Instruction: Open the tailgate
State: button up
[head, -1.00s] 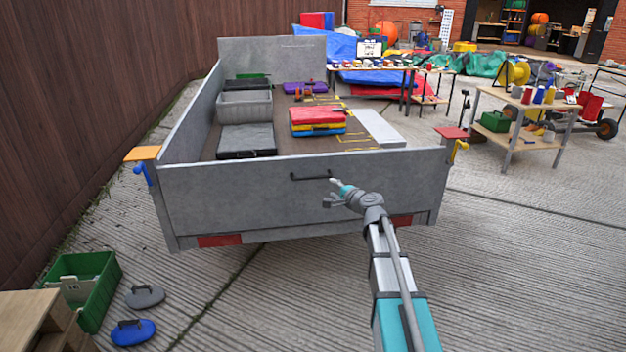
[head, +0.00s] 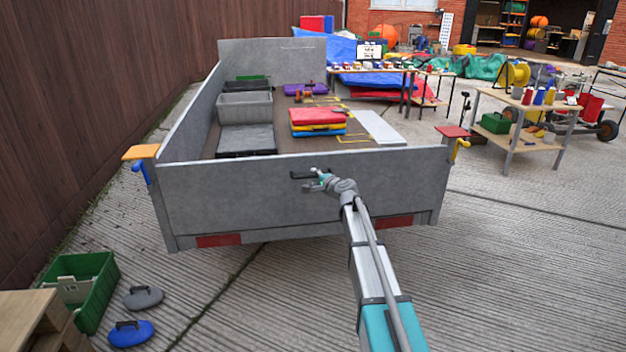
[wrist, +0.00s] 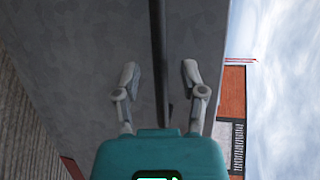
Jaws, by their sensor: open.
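The grey tailgate (head: 230,200) of the trailer stands upright across its near end. A dark bar handle (head: 300,175) sits near the tailgate's top middle, partly hidden by my gripper in the head view. My gripper (head: 314,181) is open at the handle. In the wrist view the handle (wrist: 158,40) runs lengthwise between the two open fingers (wrist: 160,75), with a gap on each side. A blue lever (head: 143,172) hangs at the left corner post and a yellow lever (head: 461,146) at the right one.
The trailer bed holds a grey crate (head: 245,106) and stacked red, yellow and blue cases (head: 318,117). A green crate (head: 85,285) and two handled pads, grey (head: 143,298) and blue (head: 131,333), lie on the ground at left.

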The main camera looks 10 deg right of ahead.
jog(key=shift+x, duration=0.95)
grip_shut()
jog(key=shift+d, duration=0.1)
